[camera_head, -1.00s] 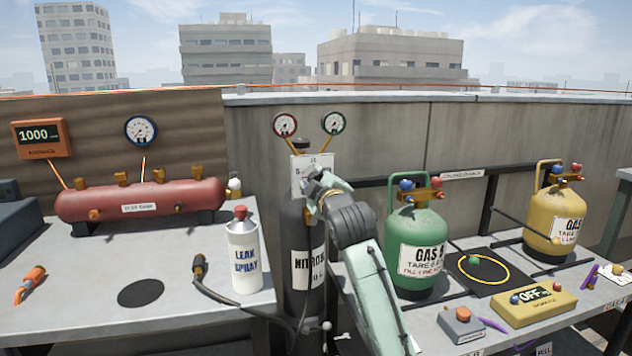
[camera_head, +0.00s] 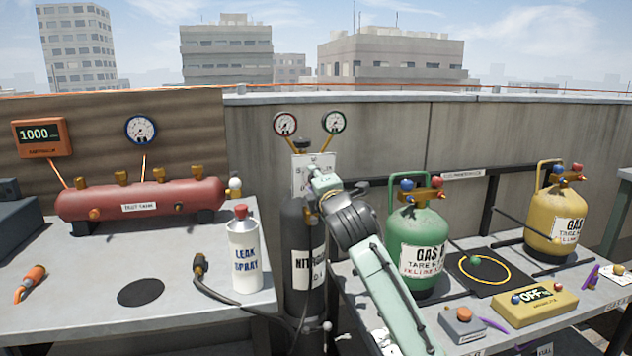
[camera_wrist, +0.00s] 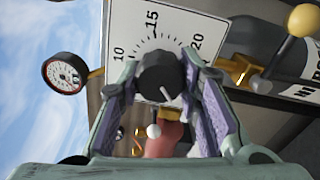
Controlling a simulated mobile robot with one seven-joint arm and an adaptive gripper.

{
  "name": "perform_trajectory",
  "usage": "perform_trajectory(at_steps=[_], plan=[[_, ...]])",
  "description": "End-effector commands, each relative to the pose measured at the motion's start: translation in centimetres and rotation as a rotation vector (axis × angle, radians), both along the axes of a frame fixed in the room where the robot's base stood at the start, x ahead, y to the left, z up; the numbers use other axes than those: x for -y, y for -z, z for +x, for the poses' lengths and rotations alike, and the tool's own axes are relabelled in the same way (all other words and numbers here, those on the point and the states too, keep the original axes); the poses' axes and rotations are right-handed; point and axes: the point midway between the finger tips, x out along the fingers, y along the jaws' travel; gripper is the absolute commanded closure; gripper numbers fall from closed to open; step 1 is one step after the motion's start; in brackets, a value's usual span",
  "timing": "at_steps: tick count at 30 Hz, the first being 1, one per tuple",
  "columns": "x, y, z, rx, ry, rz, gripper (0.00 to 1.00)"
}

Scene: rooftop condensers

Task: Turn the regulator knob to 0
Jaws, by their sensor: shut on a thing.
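The regulator knob (camera_wrist: 160,76) is black, with a white pointer line, in the wrist view. It sits in front of a white scale plate (camera_wrist: 206,28) marked 10, 15 and 20. The pointer line is on the lower side of the knob, away from those numbers. My gripper (camera_wrist: 160,70) is shut on the knob, one finger on each side. In the head view my gripper (camera_head: 322,186) is at the scale plate (camera_head: 300,176) above the dark nitrogen cylinder (camera_head: 301,222). The knob is hidden there, and the 0 mark cannot be made out.
Two gauges, red-rimmed (camera_head: 286,124) and green-rimmed (camera_head: 333,122), stand above the plate. A leak spray can (camera_head: 244,254) and red tank (camera_head: 140,199) are on the left table. A green gas bottle (camera_head: 420,238) stands right of my arm. An orange display (camera_head: 41,138) reads 1000.

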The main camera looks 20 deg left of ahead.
Motion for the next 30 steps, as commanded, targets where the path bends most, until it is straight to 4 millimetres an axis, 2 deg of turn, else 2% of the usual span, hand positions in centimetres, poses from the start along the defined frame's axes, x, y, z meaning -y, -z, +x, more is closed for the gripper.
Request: perform_trajectory(at_steps=[20,21,30], plan=[[-0.02,0.03,0.00,0.033,0.000,-0.049,0.96],[-0.02,0.03,0.00,0.033,0.000,-0.049,0.66],[-0.01,0.02,-0.01,0.032,0.000,-0.047,0.48]])
